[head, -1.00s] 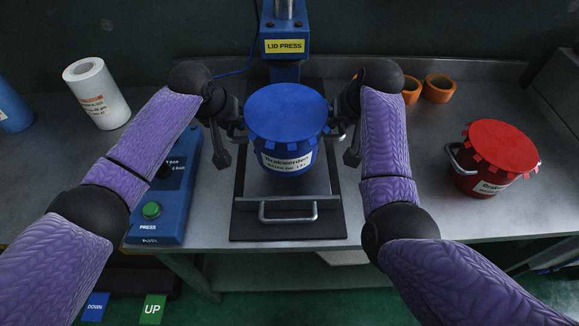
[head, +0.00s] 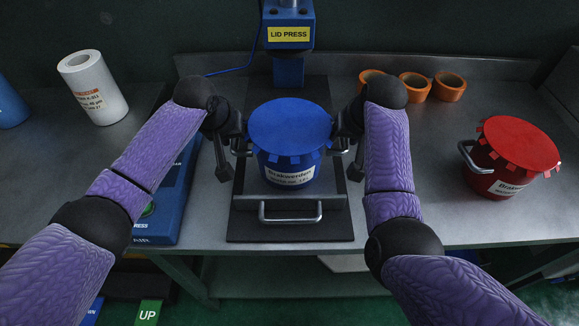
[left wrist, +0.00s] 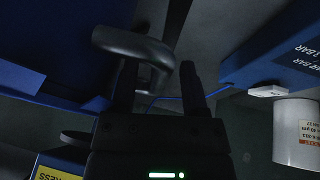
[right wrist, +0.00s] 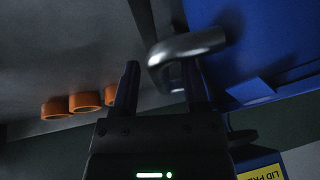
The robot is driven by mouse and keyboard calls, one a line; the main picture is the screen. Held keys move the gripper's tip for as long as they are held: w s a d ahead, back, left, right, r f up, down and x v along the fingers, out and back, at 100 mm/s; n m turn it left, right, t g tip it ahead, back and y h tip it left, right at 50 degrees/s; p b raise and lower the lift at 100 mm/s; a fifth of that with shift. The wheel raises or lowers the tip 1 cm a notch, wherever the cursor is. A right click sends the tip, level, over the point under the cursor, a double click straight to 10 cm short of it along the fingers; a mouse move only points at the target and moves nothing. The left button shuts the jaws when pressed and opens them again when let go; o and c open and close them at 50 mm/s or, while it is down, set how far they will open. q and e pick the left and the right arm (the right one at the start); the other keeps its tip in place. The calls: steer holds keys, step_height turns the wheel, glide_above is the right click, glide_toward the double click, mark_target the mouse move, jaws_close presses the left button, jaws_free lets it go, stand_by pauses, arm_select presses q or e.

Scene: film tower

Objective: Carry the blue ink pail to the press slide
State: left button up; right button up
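The blue ink pail (head: 290,167) is upright over the press slide (head: 328,200), below the lid press. It appears to rest on the slide's plate, but its base edge is hard to see. My left gripper (head: 236,147) is at the pail's left handle (left wrist: 133,42), with its fingers (left wrist: 157,85) apart and the handle between them. My right gripper (head: 343,145) is at the right handle (right wrist: 185,47), its fingers (right wrist: 163,85) also apart around the bar. The slide's metal front handle (head: 290,219) faces me.
The lid press (head: 289,36) stands behind the pail. A red pail (head: 512,160) is at the right, orange tape rolls (head: 414,86) at the back right. A blue control box (head: 160,215) and a white roll (head: 92,88) are at the left.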

steer(key=shift+a, duration=0.1)
steer(key=shift+r, duration=0.25)
arm_select(q)
steer(key=v, duration=1.2)
arm_select(e)
steer(key=v, duration=0.7)
arm_select(q)
steer(key=shift+f, duration=0.1)
arm_select(e)
steer(key=shift+s+f, duration=0.1)
steer(key=shift+s, duration=0.05)
